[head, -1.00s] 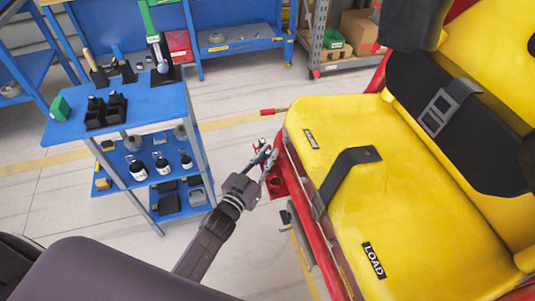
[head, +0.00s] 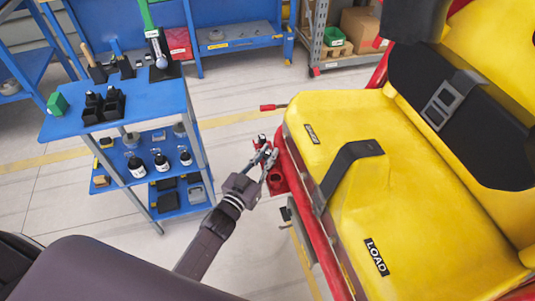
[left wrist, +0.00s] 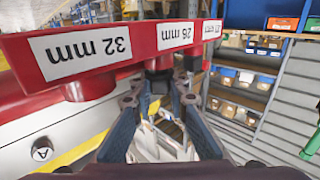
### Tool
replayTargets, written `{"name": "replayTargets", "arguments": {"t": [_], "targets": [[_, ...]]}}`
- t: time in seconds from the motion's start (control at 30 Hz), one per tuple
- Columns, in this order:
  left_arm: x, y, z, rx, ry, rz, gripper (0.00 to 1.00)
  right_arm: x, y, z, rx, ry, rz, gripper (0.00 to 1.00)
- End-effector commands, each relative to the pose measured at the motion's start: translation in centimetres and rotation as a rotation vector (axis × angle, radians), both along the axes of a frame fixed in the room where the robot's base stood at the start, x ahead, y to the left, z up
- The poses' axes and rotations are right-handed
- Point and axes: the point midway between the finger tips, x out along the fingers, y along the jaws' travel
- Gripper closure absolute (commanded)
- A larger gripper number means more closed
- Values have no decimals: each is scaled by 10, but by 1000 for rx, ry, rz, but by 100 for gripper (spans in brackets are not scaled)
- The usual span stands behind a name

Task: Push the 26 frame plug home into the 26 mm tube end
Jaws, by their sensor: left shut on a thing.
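The red tube-end block (left wrist: 130,48) carries upside-down labels reading 32 mm and 26 mm, and a third I cannot read fully. In the head view the block (head: 277,181) is at the left front side of the yellow seat. My left gripper (left wrist: 160,98) is below the 26 mm label, its fingertips closed around a dark plug (left wrist: 158,66). The plug's upper part is against or inside the block's underside; how deep it sits I cannot tell. In the head view my left gripper (head: 268,160) is beside the block and hides the plug. My right gripper is not in view.
A yellow seat (head: 390,200) with a LOAD label and red frame fills the right. A blue trolley (head: 150,112) with bottles and holders stands at left. Open floor lies between them. Blue benches (head: 240,48) and a grey shelf are behind.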

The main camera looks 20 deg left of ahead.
Motion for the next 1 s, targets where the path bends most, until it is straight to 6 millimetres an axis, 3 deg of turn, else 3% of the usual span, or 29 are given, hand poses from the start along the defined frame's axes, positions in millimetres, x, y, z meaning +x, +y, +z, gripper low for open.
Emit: {"name": "replayTargets", "arguments": {"t": [0.2, 0.23, 0.4, 0.63, 0.9, 1.0], "targets": [[0, 0, -8, 1, 5, 1, 100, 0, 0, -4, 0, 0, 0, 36], [0, 0, -8, 1, 5, 1, 84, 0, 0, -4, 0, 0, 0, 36], [-1, 0, -9, 3, 10, 1, 66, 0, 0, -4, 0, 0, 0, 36], [-2, 0, -12, 4, 16, 1, 66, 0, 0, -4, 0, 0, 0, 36], [-3, -1, -14, 5, 18, 1, 36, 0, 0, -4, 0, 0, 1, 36], [-3, -1, -14, 5, 18, 0, 36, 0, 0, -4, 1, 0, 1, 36]]}}
